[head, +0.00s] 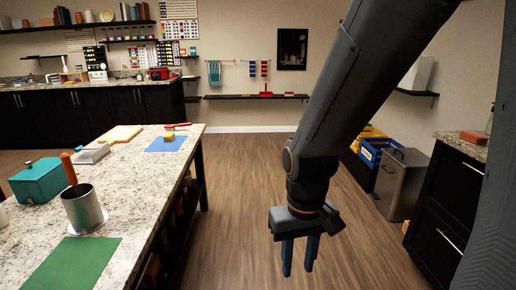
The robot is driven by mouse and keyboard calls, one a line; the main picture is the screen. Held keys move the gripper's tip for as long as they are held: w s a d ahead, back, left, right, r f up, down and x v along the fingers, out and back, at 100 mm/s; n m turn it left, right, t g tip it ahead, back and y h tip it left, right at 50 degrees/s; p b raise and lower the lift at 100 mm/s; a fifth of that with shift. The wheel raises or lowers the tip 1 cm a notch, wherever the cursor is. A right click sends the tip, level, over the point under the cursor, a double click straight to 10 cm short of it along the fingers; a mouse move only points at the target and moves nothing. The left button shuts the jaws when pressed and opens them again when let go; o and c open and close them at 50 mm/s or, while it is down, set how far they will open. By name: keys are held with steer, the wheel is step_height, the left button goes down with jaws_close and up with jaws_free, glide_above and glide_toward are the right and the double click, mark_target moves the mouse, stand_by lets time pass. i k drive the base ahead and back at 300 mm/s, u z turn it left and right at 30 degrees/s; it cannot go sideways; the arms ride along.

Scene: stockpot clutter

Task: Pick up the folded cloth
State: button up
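No folded cloth can be picked out with certainty. A flat blue piece (157,146) lies on the island counter with a small yellow block (169,137) on it. A flat green piece (78,263) lies at the counter's near end; whether either is cloth, I cannot tell. A teal towel (214,72) and a striped towel (264,69) hang on the far wall rail. My gripper (299,269) points down over the floor, right of the island. Its two blue fingers are apart with nothing between them.
The granite island (137,187) fills the left and bears a metal pot (84,212), a teal box (38,182) and a cutting board (117,135). A metal bin (402,183) and dark cabinets (447,200) stand right. The wooden floor (240,165) between is clear.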

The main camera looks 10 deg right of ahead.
mark_target(474, 138)
steer(key=z, duration=0.25)
steer(key=i, duration=1.65)
steer(key=z, duration=1.25)
steer(key=i, duration=0.9)
steer(key=z, duration=1)
